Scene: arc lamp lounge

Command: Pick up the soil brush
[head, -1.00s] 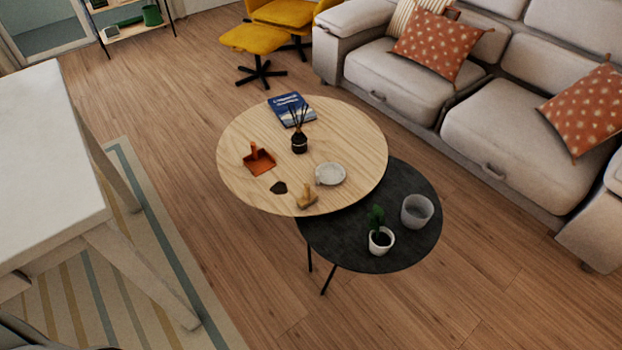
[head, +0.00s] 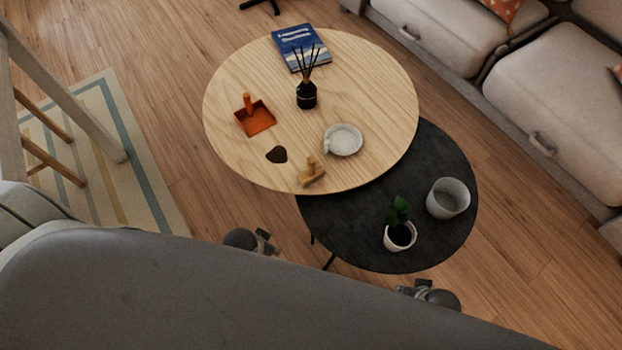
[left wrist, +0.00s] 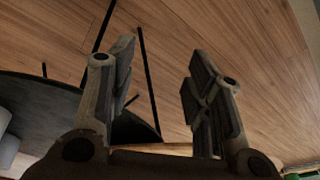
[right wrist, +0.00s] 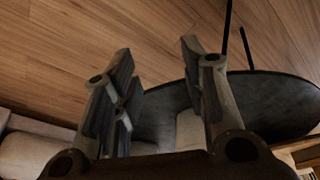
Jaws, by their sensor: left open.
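The soil brush (head: 311,175) is a small tan brush with a short upright handle. It lies near the front edge of the round light-wood table (head: 235,165) in the head view. My left gripper (head: 268,238) is low and in front of the tables, apart from the brush. In the left wrist view its fingers (left wrist: 160,85) are spread and empty. My right gripper (head: 415,287) is in front of the black table, partly hidden by my body. In the right wrist view its fingers (right wrist: 160,80) are spread and empty. Neither wrist view clearly shows the brush.
The wood table also holds a dark soil patch (head: 276,154), an orange dustpan (head: 257,120), a grey dish (head: 343,140), a reed diffuser (head: 306,95) and a blue book (head: 301,47). A potted plant (head: 400,236) and grey cup (head: 448,198) stand on the black table (head: 345,230).

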